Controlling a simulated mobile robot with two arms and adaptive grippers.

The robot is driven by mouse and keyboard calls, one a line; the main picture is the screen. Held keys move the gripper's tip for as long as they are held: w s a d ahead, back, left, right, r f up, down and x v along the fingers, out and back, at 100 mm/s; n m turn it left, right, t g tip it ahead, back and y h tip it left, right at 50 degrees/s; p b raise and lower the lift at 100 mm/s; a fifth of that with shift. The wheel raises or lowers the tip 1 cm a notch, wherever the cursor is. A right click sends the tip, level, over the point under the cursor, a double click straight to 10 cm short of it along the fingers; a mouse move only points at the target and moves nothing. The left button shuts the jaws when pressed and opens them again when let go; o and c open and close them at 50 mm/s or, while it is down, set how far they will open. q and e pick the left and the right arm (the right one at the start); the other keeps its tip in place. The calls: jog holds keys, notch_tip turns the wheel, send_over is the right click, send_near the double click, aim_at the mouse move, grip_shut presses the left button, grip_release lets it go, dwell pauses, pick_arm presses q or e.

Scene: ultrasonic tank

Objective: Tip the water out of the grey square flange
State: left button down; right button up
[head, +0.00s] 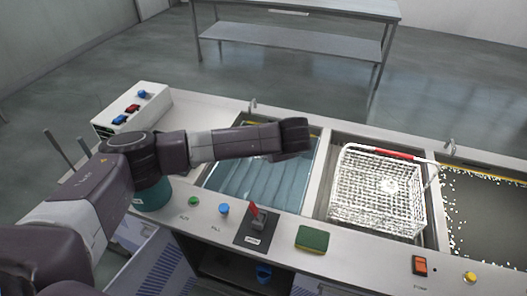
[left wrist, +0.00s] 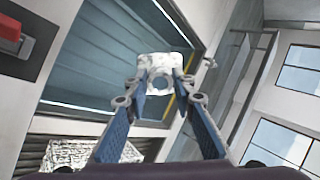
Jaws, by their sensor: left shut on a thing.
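The grey square flange (left wrist: 160,62) is pale, with a round hole in its middle. In the left wrist view it is between the fingertips of my left gripper (left wrist: 160,84), which is shut on it. In the head view my left arm reaches over the water-filled tank (head: 250,185), its wrist end near the tank's far right corner. The fingers and the flange are hidden there behind the wrist. I cannot tell whether water lies in the flange. My right gripper is in neither view.
A white wire basket (head: 347,190) with a red handle grip stands in the middle basin. A dark tank (head: 485,225) with white specks is at right. A green sponge (head: 312,239) and red lever (head: 255,213) are on the front ledge. A control box (head: 133,108) stands at left.

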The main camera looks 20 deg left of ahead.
pick_arm(q)
jog(key=shift+s+d+f+t+y+b, duration=0.2)
jog(key=shift+f+t+y+b, duration=0.9)
jog(key=shift+b, duration=2)
jog(key=shift+s+d+f+t+y+b, duration=0.2)
jog(key=shift+f+t+y+b, duration=0.25)
jog(key=shift+t+y+b, duration=2)
jog(key=shift+s+d+f+t+y+b, duration=0.15)
jog(key=shift+f+t+b, duration=0.8)
jog(key=shift+b, duration=2.85)
jog(key=shift+r, duration=0.25)
jog(key=shift+s+f+t, duration=0.1)
jog(key=shift+t, duration=0.2)
